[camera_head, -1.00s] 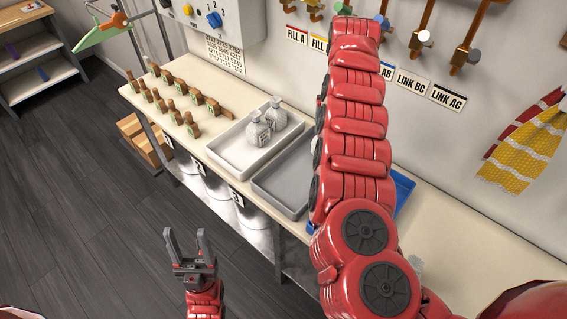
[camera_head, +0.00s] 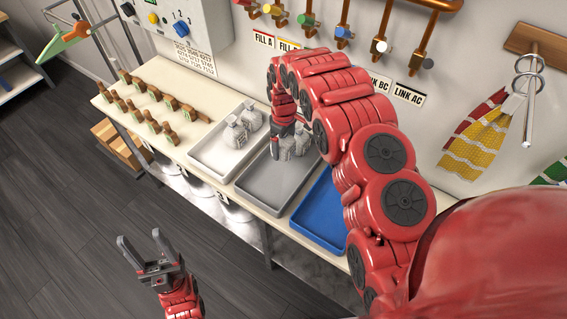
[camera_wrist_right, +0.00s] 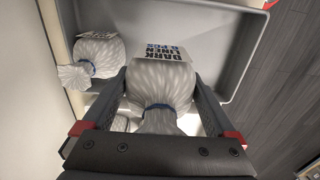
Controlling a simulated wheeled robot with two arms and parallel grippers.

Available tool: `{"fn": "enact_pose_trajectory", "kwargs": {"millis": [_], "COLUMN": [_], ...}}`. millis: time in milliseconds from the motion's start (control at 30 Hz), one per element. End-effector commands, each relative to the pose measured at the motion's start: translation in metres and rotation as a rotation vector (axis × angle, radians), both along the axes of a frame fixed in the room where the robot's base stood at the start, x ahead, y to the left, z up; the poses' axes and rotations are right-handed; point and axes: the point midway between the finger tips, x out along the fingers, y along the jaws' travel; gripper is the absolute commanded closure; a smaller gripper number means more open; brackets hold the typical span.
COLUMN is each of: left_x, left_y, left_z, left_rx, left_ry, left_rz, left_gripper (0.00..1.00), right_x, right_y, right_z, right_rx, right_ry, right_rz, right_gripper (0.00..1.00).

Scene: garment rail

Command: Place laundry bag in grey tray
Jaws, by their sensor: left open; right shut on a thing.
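The grey tray (camera_head: 258,187) lies on the bench between a white tray and a blue tray. My right gripper (camera_head: 277,149) is at its back part, shut on a pale laundry bag (camera_head: 287,152). In the right wrist view this bag (camera_wrist_right: 160,82) sits between the two fingers, with a blue tie and a label reading dark linen. A second bag (camera_wrist_right: 98,55) stands beside it in the grey tray (camera_wrist_right: 228,62). I cannot tell whether the held bag touches the tray floor. My left gripper (camera_head: 150,254) is open and empty, over the floor in front of the bench.
The white tray (camera_head: 212,160) holds two more bags (camera_head: 236,136). The blue tray (camera_head: 318,222) looks empty where it shows. Several small brown wooden pieces (camera_head: 150,105) stand on the bench's left part. Valves and labels line the wall behind.

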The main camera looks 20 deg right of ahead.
Motion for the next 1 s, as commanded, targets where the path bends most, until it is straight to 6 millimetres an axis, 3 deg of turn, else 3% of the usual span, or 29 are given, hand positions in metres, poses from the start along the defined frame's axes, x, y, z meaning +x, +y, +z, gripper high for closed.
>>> {"fn": "enact_pose_trajectory", "kwargs": {"millis": [67, 300, 567, 1000], "left_x": [0.0, 0.0, 0.0, 0.0], "left_y": [0.0, 0.0, 0.0, 0.0], "left_z": [0.011, 0.021, 0.025, 0.029], "left_rx": [0.0, 0.0, 0.0, 0.0], "left_ry": [0.0, 0.0, 0.0, 0.0], "left_rz": [0.0, 0.0, 0.0, 0.0], "left_gripper": [0.42, 0.42, 0.42, 0.42], "right_x": [-0.003, 0.0, 0.0, -0.001], "right_y": [0.001, 0.002, 0.001, 0.001], "right_z": [-0.012, -0.043, -0.053, -0.087], "right_rx": [0.001, 0.002, 0.001, 0.0], "right_ry": [0.007, 0.0, -0.001, 0.003], "right_rz": [0.0, 0.001, 0.001, -0.001], "right_gripper": [0.78, 0.78, 0.78, 0.78]}}
